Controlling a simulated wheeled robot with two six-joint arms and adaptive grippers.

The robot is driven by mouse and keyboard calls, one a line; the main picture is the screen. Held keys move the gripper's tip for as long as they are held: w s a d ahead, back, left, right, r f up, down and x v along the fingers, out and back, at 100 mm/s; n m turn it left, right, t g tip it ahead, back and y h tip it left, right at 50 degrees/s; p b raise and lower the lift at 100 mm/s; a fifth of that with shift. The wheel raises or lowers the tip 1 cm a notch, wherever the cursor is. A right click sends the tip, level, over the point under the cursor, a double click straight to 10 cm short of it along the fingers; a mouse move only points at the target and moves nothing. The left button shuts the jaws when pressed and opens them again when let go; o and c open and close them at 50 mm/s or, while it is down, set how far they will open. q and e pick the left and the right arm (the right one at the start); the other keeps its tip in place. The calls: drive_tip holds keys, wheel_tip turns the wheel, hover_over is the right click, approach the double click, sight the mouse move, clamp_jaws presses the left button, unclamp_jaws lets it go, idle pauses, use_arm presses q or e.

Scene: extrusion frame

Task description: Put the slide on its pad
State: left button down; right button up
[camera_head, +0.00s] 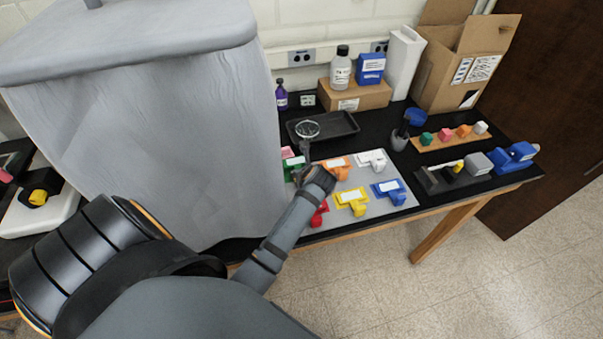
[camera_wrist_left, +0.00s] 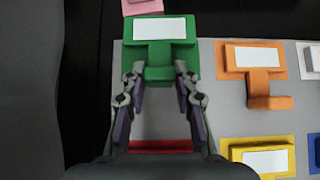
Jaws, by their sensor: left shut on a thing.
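A green T-shaped piece with a white rectangle on top (camera_wrist_left: 160,29) is at the top of the left wrist view. It also shows in the head view (camera_head: 292,163), partly hidden by my arm. My left gripper (camera_wrist_left: 162,90) is shut on the lower stem of this green piece. In the head view my left gripper (camera_head: 309,176) is at the left part of the grey board, largely hidden by its own wrist. I cannot tell which piece is the slide or which surface is its pad. My right gripper is not in view.
The grey board (camera_head: 368,170) carries orange (camera_head: 336,167), white (camera_head: 372,160), yellow (camera_head: 351,201), blue (camera_head: 389,191) and red (camera_head: 318,214) pieces. A pink piece (camera_wrist_left: 142,6) lies beyond the green one. A black tray (camera_head: 338,124) is behind. A large grey draped block (camera_head: 170,130) stands left.

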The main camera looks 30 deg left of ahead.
use_arm(q)
drive_tip(key=shift+d+f, duration=0.1)
drive_tip(key=shift+f, duration=0.75)
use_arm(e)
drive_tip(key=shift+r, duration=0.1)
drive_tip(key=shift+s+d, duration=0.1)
use_arm(q)
drive_tip(key=c, duration=1.4)
unclamp_jaws()
drive_tip(key=shift+f, duration=0.15)
drive_tip(key=o, duration=0.4)
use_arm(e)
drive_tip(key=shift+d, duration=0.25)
